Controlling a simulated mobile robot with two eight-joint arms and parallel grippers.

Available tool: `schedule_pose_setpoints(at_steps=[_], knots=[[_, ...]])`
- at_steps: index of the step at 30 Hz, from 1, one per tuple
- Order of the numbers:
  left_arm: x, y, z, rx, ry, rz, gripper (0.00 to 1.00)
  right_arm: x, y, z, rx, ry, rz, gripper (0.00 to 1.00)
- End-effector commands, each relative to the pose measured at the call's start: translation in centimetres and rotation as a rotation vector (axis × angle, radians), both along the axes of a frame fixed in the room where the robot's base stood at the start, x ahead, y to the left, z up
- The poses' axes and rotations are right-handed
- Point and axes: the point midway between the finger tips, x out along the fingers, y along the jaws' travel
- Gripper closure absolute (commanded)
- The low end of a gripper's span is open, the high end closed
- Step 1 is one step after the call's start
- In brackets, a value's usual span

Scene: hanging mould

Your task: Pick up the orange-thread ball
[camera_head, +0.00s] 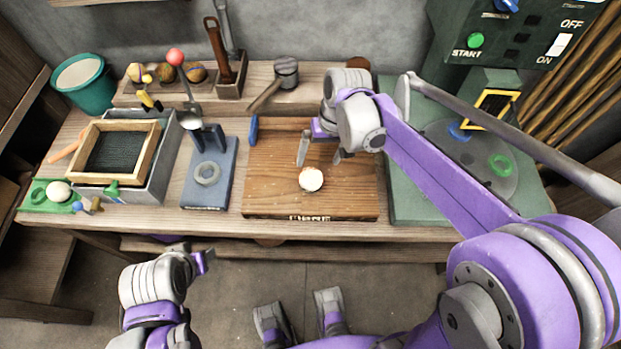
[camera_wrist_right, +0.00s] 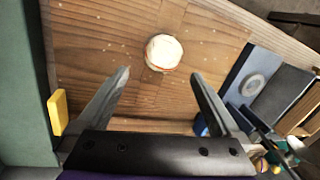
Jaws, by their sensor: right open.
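A pale round ball (camera_head: 311,178) sits on the wooden board near its front edge. In the right wrist view the ball (camera_wrist_right: 163,52) shows a thin orange-red line along its lower rim. My right gripper (camera_head: 321,152) is over the board, just behind the ball in the head view. Its jaws (camera_wrist_right: 160,74) are apart and empty, and the ball appears beyond the fingertips, between their lines. My left gripper (camera_head: 205,261) is low, in front of the table, away from the ball; its jaw opening is unclear.
The wooden board (camera_head: 264,190) lies between a blue-grey stand with a ring (camera_head: 207,174) and a green machine (camera_head: 418,205). Another white ball (camera_head: 58,191) rests on a green tray at left. A mallet (camera_head: 274,84) and several brownish balls are at the back.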

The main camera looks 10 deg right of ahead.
Motion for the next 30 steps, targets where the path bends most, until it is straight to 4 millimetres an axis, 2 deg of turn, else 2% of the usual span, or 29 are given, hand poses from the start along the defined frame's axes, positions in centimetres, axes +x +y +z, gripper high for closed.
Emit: schedule_pose_setpoints(at_steps=[3,8,16,20,26,30], knots=[[0.0,0.0,-0.3,0.0,0.001,0.0,0.5,0.0,0.4,-1.6,0.0,0.0,0.002,0.0],[0.0,0.0,-0.4,0.0,0.001,0.0,0.5,0.0,0.6,-2.7,-0.001,0.0,0.002,0.0],[-0.1,0.0,-0.9,0.0,0.003,0.0,0.5,-0.1,1.7,-6.4,-0.001,0.0,0.002,0.0],[-0.1,0.0,-1.0,0.0,0.003,0.0,0.5,-0.1,1.9,-7.2,-0.001,-0.001,0.002,0.0],[-0.1,0.0,-1.0,0.0,0.003,0.0,0.5,-0.1,1.9,-7.2,-0.001,-0.001,0.001,0.0],[-0.1,0.0,-1.0,0.0,0.003,0.0,0.5,-0.1,1.9,-7.2,-0.001,-0.001,0.001,0.22]])
